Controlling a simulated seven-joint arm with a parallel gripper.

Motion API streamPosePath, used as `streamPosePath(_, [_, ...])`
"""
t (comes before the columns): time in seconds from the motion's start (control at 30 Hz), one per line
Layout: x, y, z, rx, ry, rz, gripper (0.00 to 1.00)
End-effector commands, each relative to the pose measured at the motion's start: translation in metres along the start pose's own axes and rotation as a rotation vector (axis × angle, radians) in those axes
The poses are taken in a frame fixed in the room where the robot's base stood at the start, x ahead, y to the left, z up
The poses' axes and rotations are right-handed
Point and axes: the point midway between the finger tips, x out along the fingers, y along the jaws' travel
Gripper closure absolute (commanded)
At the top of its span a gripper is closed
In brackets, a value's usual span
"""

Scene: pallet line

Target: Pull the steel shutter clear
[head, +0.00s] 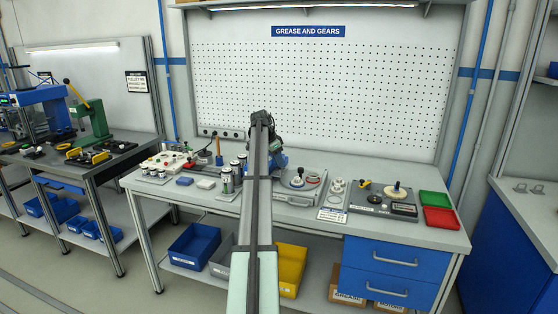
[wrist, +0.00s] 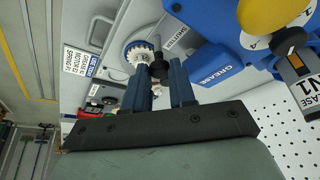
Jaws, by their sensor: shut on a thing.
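In the wrist view, the two blue fingers of my gripper (wrist: 164,86) are closed on a dark knob (wrist: 158,69). A small label (wrist: 177,38) sits near the knob, too small to read surely. The steel shutter itself cannot be clearly told apart; my fingers hide part of that area. A white toothed gear (wrist: 138,53) lies just left of the knob. The blue grease unit (wrist: 219,68) with a yellow knob (wrist: 268,14) stands to the right. In the head view my arm hides the gripper and most of the blue unit (head: 279,160).
The workbench (head: 415,229) carries a dark plate (head: 367,197) with parts, a green tray (head: 433,199) and a red tray (head: 440,218) at right. Small fixtures (head: 165,162) crowd the left. A perforated panel (head: 330,90) stands behind. Blue and yellow bins (head: 291,268) sit below.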

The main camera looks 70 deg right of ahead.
Motion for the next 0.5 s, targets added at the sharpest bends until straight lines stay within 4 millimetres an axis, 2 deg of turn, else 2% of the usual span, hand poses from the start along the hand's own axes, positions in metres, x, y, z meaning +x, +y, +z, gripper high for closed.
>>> streamPosePath(0.03, [-0.003,0.01,0.008,-0.001,0.0,0.0,1.0])
streamPosePath(0.2, [-0.011,0.03,0.027,0.0,0.0,0.0,1.0])
streamPosePath(0.5, [-0.012,0.031,0.028,0.001,0.0,0.001,1.0])
